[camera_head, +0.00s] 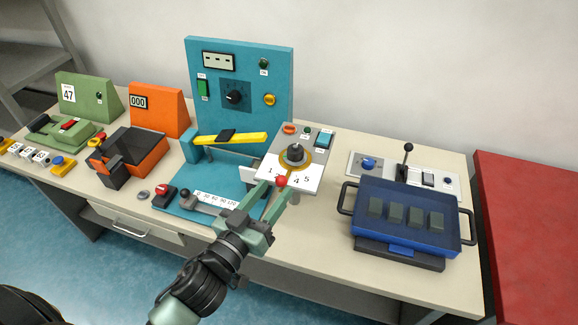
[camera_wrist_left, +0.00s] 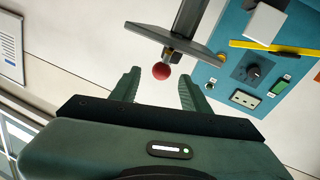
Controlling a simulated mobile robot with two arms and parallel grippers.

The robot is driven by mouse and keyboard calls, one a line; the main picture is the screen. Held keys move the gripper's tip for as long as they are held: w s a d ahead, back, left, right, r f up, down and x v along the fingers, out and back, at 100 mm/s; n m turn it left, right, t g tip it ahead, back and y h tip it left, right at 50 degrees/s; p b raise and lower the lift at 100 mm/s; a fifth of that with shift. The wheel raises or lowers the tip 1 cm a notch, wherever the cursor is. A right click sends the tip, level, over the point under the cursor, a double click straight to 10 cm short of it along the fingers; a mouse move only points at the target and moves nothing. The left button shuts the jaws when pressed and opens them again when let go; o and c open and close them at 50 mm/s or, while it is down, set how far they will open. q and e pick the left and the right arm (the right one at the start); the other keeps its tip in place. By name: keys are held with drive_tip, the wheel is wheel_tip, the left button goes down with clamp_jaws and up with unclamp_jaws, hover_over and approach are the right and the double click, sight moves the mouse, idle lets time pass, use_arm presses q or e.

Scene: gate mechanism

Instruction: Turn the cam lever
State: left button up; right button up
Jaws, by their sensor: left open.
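A red ball knob (camera_head: 282,181) sits at the front edge of a white plate numbered up to 5 (camera_head: 309,179), which carries a round black dial (camera_head: 295,153) with a yellow ring. In the left wrist view the red knob (camera_wrist_left: 161,71) lies between the fingertips, with a brass-coloured part behind it. My left gripper (camera_head: 276,190) is open, its two fingers on either side of the knob with gaps visible in the wrist view (camera_wrist_left: 159,82). A black-knobbed lever (camera_head: 198,202) lies by a degree scale on the teal base. I cannot tell which is the cam lever.
A teal panel (camera_head: 277,73) with a yellow bar (camera_head: 228,139) stands behind. A blue tray with handles (camera_head: 397,239) is to the right; an orange machine (camera_head: 146,150) and a green one (camera_head: 92,93) are to the left. A red surface (camera_head: 530,230) is at far right.

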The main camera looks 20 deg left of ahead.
sight(285, 177)
use_arm(q)
drive_tip(key=p+x, duration=0.2)
drive_tip(key=x, duration=0.5)
drive_tip(key=shift+a, duration=0.1)
drive_tip(key=shift+w, duration=0.35)
clamp_jaws()
drive_tip(key=shift+f, duration=0.1)
idle(0.9)
